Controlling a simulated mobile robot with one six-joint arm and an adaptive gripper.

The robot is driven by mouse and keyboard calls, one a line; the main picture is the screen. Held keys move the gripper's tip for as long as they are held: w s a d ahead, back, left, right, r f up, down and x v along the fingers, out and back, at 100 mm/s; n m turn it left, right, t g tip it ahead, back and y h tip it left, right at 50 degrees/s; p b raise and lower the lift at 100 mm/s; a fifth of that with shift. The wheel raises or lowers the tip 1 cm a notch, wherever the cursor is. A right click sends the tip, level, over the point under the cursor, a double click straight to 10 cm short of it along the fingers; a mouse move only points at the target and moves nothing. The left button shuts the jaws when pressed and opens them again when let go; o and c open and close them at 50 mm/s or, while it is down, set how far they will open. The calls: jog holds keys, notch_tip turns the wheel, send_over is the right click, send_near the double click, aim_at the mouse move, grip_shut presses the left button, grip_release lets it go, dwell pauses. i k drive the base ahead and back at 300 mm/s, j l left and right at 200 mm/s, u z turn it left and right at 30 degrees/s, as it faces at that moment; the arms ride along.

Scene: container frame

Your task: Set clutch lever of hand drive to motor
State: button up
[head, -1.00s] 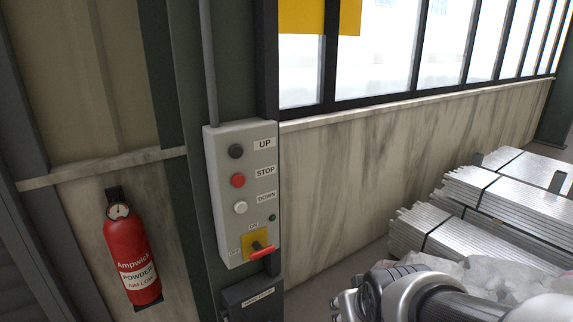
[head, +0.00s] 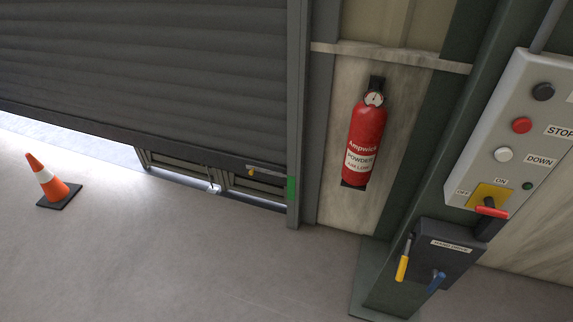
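The hand drive (head: 447,258) is a dark box with a "HAND DRIVE" label, low on the green post in the head view. A lever with a yellow grip (head: 402,268) hangs down at its left side. A blue-handled part (head: 436,282) sticks out at its lower front. I cannot tell which of the two is the clutch lever, and no motor marking is readable. My gripper is not in view.
A control box (head: 510,140) with UP, STOP and DOWN buttons and a red-handled switch (head: 491,211) sits above the hand drive. A fire extinguisher (head: 365,140) hangs left of the post. A roller door (head: 150,70) is partly raised. A cone (head: 50,180) stands far left; the floor between is clear.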

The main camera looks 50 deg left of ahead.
aim_at(405, 259)
jog(key=u, duration=1.5)
jog(key=z, duration=0.6)
jog(key=i+z, duration=0.35)
jog(key=i, duration=0.15)
